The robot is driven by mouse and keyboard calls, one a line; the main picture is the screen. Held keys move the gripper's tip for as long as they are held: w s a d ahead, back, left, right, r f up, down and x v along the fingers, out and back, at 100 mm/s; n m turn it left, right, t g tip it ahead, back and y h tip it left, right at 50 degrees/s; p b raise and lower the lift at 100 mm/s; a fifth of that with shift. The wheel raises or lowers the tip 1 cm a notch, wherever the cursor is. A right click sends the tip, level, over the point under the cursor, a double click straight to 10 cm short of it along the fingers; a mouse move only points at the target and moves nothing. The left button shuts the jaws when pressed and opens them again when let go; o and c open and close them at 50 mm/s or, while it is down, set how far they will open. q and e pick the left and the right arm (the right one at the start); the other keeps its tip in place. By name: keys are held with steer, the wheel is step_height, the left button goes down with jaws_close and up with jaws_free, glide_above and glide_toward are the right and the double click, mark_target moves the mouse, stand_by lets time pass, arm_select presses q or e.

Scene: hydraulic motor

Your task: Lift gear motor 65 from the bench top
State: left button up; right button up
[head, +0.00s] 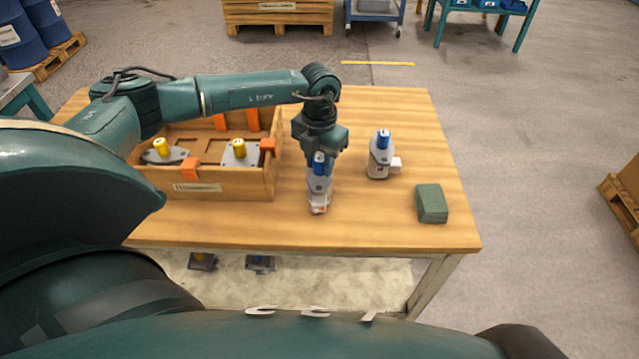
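Two grey motors with blue shafts are on the wooden bench top (400,225). One motor (319,190) is at the middle, directly below my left gripper (319,153). The other motor (380,160), with a white block on its side, stands upright to the right. The labels are too small to read, so I cannot tell which is gear motor 65. My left gripper points down over the middle motor's blue shaft. Its fingertips are small and partly hidden, and I cannot tell whether they grip the motor. My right gripper is not in view.
A wooden crate (225,187) stands left of the middle motor, holding parts with yellow shafts (239,148) and orange blocks (190,168). A green stack of pads (431,203) lies at the right front. The bench's back right is clear.

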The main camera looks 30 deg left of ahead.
arm_select(q)
jaws_close()
stand_by(0.9)
steer(key=shift+w+r, duration=0.1)
steer(key=shift+r, duration=0.1)
